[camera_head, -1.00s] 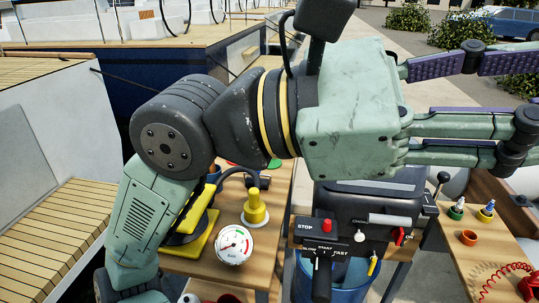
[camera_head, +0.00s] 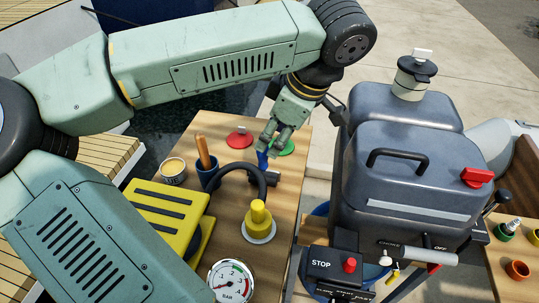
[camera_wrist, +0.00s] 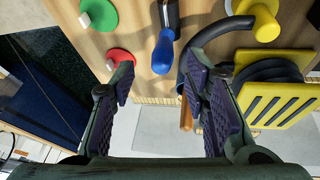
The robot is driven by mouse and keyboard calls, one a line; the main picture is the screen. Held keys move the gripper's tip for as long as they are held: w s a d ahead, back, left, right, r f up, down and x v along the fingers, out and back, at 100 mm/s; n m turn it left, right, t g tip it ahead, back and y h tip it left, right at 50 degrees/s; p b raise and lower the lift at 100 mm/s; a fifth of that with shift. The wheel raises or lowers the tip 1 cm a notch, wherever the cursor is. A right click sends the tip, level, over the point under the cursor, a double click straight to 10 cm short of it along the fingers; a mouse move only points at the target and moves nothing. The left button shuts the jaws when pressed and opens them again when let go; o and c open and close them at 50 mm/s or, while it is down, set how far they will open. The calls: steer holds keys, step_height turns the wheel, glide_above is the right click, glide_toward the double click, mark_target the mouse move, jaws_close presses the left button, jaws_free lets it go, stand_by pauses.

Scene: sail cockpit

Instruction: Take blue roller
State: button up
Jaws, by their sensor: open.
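A blue thing with a rounded end, which looks like the blue roller (camera_wrist: 163,52), lies on the wooden table; a dark part joins its far end. In the head view, the blue roller (camera_head: 263,158) is partly hidden below my gripper (camera_head: 272,137). In the wrist view, my gripper (camera_wrist: 157,72) is open with its fingers spread to either side of the roller's line. Nothing is held between them. The roller's blue end appears ahead of the gap; I cannot tell the exact distance.
A black curved hose (camera_head: 262,176), a yellow knob (camera_head: 259,216), a blue cup with a wooden handle (camera_head: 207,177) and a yellow pump (camera_head: 165,205) stand nearby. A large grey engine (camera_head: 410,160) is at right.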

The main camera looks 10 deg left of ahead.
mark_target(263, 164)
steer(key=x, duration=0.2)
steer(key=p+x, duration=0.1)
steer(key=x, duration=0.1)
steer(key=shift+s+a+f, duration=0.1)
steer(key=shift+a, duration=0.25)
steer(key=shift+s+p+x, duration=0.15)
steer(key=shift+p+x, duration=0.4)
steer(key=shift+x, duration=1)
steer(key=shift+s+p+x, duration=0.15)
steer(key=shift+p+x, duration=0.4)
steer(key=shift+x, duration=1.05)
steer(key=shift+c, duration=0.2)
jaws_close()
